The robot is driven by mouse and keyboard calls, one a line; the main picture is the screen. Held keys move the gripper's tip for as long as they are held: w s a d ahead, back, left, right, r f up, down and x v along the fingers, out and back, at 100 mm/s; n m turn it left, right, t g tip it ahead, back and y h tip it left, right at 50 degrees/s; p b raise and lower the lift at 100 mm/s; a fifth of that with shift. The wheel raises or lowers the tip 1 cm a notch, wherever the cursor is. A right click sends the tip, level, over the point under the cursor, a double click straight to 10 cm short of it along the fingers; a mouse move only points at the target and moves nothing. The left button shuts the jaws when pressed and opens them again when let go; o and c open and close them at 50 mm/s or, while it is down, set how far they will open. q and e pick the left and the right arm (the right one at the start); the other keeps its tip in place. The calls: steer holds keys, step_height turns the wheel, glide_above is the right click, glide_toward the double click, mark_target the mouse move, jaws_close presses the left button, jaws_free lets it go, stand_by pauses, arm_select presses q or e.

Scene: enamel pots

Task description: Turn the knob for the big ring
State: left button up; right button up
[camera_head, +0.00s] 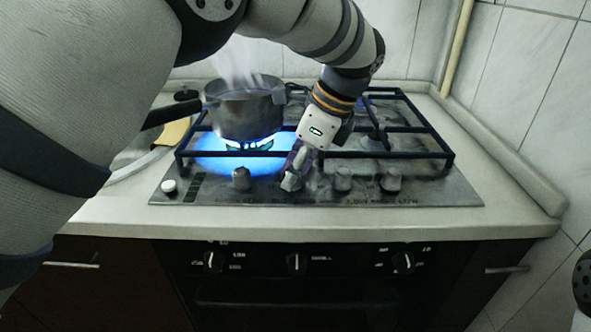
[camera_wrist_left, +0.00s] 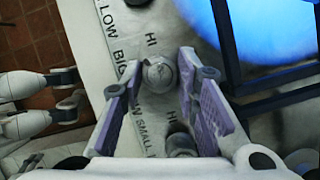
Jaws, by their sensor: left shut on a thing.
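The knob by the printed word BIG (camera_wrist_left: 160,74) is a grey round knob between the fingers in the left wrist view. In the head view this knob (camera_head: 291,181) is on the front strip of the hob, second of the grey knobs from the left. My left gripper (camera_head: 298,160) reaches down from above and is shut on it. Its purple finger pads also show in the left wrist view (camera_wrist_left: 160,95), one on each side of the knob. The knob's pointer direction is unclear. The knob by the word SMALL (camera_wrist_left: 181,143) is close beside the gripper.
A steaming grey pot (camera_head: 246,109) stands on the left burner over a blue flame (camera_head: 228,157). Black grates (camera_head: 400,129) cover the hob. Other knobs (camera_head: 342,178) and a small white button (camera_head: 169,186) line the front. Oven knobs (camera_head: 297,263) are below the counter.

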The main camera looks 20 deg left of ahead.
arm_select(q)
steer(key=n+g, duration=0.1)
steer(key=n, duration=0.1)
steer(key=n+b, duration=0.1)
steer(key=n, duration=0.1)
steer(key=n+g+b, duration=0.1)
steer(key=n, duration=0.1)
steer(key=shift+w+f+g+h, duration=0.15)
steer(key=shift+f+g+h, duration=0.15)
steer(key=n+b, duration=0.1)
steer(key=n, duration=0.2)
steer(key=shift+a+n+g+h+b, duration=0.1)
steer(key=shift+n+g+h+b, duration=0.2)
steer(key=shift+g+h+b, duration=0.1)
steer(key=shift+r+n+g+h+b, duration=0.2)
steer(key=shift+n+g+h+b, duration=0.15)
steer(key=shift+n, duration=0.65)
arm_select(e)
steer(key=s+f+g, duration=0.1)
steer(key=s+f, duration=0.3)
steer(key=f, duration=0.1)
steer(key=shift+s+g, duration=0.3)
steer(key=shift+g, duration=0.1)
steer(key=shift+f, duration=0.15)
arm_select(q)
steer(key=o, duration=1.1)
steer(key=shift+r, duration=0.1)
steer(key=shift+o, duration=0.2)
